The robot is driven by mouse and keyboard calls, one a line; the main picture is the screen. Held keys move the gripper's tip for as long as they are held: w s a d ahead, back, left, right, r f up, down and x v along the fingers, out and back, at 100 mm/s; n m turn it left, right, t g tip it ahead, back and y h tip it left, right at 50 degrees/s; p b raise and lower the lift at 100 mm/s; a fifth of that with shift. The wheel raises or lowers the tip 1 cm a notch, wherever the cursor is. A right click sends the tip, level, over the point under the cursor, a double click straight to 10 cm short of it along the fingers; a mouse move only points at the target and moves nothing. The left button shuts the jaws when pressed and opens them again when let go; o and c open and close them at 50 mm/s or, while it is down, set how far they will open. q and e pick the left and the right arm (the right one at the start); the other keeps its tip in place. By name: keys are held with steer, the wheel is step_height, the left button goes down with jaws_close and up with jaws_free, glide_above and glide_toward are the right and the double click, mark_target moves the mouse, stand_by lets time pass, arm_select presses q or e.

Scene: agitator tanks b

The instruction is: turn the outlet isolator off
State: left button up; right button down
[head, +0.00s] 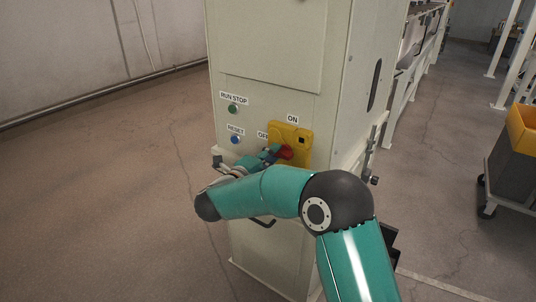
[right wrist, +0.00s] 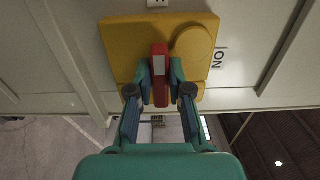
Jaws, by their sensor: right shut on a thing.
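The outlet isolator is a yellow plate (head: 291,132) on the front of a pale cabinet, with an ON label above it and an OFF label, partly hidden, at its left. Its red handle (head: 285,152) shows in part behind my right gripper (head: 272,153). In the right wrist view the yellow plate (right wrist: 124,45) fills the upper middle. There the red handle (right wrist: 160,50) stands lengthwise up the picture, between the two fingers of my right gripper (right wrist: 160,72), which is shut on it. The ON label lies to the right in that view. My left gripper is not in view.
The cabinet (head: 280,45) also bears a green RUN STOP button (head: 233,109) and a blue RESET button (head: 235,140), left of the isolator. A cart with a yellow bin (head: 522,128) stands at the far right. The floor left of the cabinet is clear.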

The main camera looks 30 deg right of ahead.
steer(key=shift+s+d, duration=0.15)
steer(key=shift+d, duration=0.1)
steer(key=c, duration=1.1)
jaws_free()
steer(key=shift+f, duration=0.1)
steer(key=v, duration=1.2)
